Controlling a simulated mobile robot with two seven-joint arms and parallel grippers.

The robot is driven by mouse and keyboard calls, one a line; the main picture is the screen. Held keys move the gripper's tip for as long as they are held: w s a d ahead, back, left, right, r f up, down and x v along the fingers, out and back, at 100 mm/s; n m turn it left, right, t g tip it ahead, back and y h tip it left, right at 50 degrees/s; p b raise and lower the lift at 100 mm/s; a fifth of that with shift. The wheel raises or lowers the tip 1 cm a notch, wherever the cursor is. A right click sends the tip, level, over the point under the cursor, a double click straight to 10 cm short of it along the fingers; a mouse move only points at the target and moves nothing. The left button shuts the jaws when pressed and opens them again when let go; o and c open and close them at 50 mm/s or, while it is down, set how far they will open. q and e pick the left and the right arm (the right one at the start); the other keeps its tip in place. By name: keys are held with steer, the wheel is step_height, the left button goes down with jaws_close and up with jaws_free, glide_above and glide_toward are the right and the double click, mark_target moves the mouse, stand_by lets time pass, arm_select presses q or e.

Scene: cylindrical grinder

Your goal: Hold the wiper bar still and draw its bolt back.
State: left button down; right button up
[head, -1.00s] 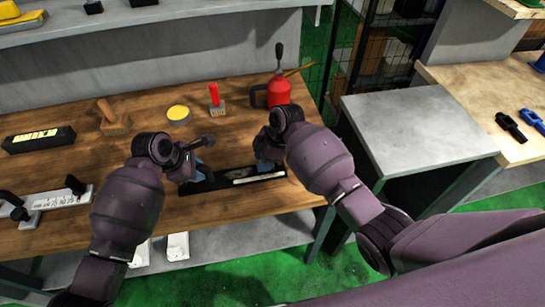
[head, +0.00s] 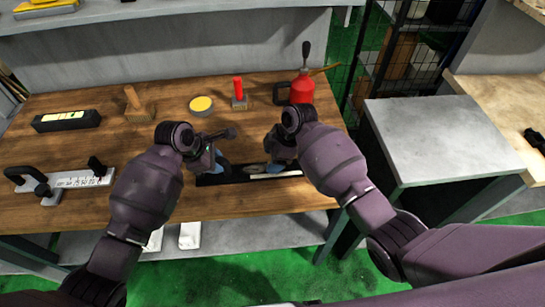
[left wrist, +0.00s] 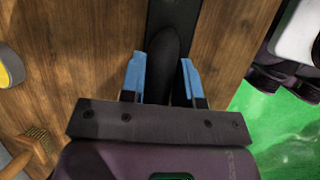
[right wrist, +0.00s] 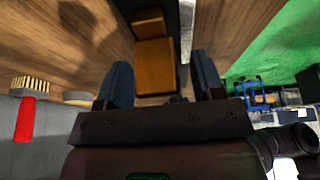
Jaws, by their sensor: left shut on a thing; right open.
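The wiper bar (head: 237,178) is a long dark bar lying on the wooden bench, with a pale strip along its right part. My left gripper (head: 219,166) is at its left part. In the left wrist view, its blue fingers (left wrist: 165,80) are on either side of a rounded black grip (left wrist: 172,55) of the bar. My right gripper (head: 271,165) is over the bar's right part, open. In the right wrist view, a brass-coloured block (right wrist: 155,66), seemingly the bolt, lies ahead of and between its fingers (right wrist: 160,85); I cannot tell whether they touch it.
Behind the bar stand a yellow-topped tin (head: 201,105), a red-handled brush (head: 239,94) and a red can (head: 302,88). A wooden-handled brush (head: 137,106), a black box (head: 66,121) and a measuring tool (head: 75,179) are to the left. A grey cabinet (head: 440,135) adjoins the right.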

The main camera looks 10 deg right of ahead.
arm_select(q)
steer(key=shift+f, duration=0.15)
arm_select(e)
steer(key=v, duration=1.2)
steer(key=shift+a, duration=0.15)
arm_select(q)
steer(key=c, duration=0.8)
jaws_free()
steer(key=shift+r, duration=0.2)
steer(key=v, duration=1.2)
